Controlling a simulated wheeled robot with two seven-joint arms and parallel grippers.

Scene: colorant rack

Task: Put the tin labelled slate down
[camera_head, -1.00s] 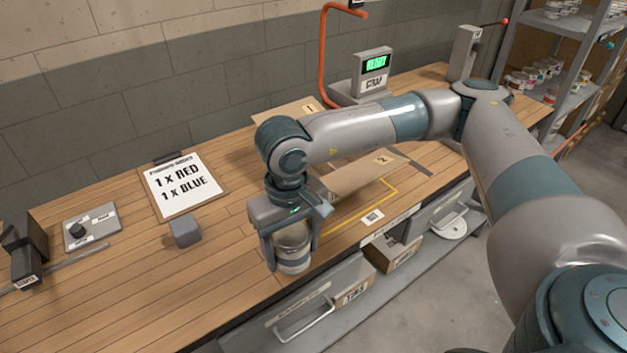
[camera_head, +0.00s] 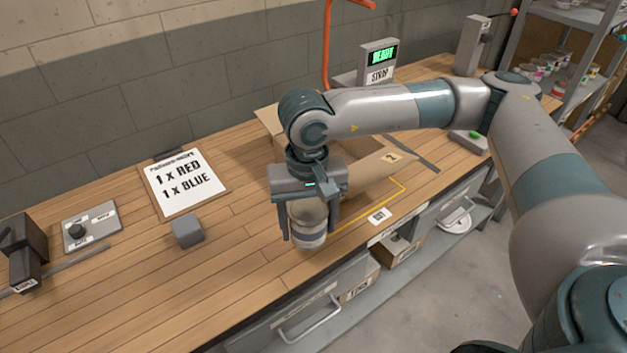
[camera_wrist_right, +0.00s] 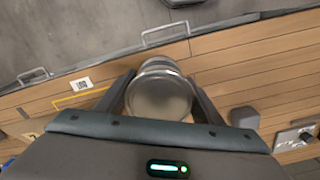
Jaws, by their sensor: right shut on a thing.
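My right gripper (camera_head: 307,232) is shut on a pale tin (camera_head: 309,217) with a grey band, held upright between its two fingers near the front edge of the wooden bench (camera_head: 235,270). In the right wrist view the tin's round metallic lid (camera_wrist_right: 160,97) shows between the fingers. The label cannot be read, so I cannot tell whether it says slate. I cannot tell whether the tin's base touches the bench. My left gripper is not in view.
An open cardboard box (camera_head: 375,176) stands right behind the tin, beside a yellow outline. A small grey block (camera_head: 187,232), an order sheet (camera_head: 186,183) and a knob panel (camera_head: 91,227) lie left. The bench between block and tin is clear.

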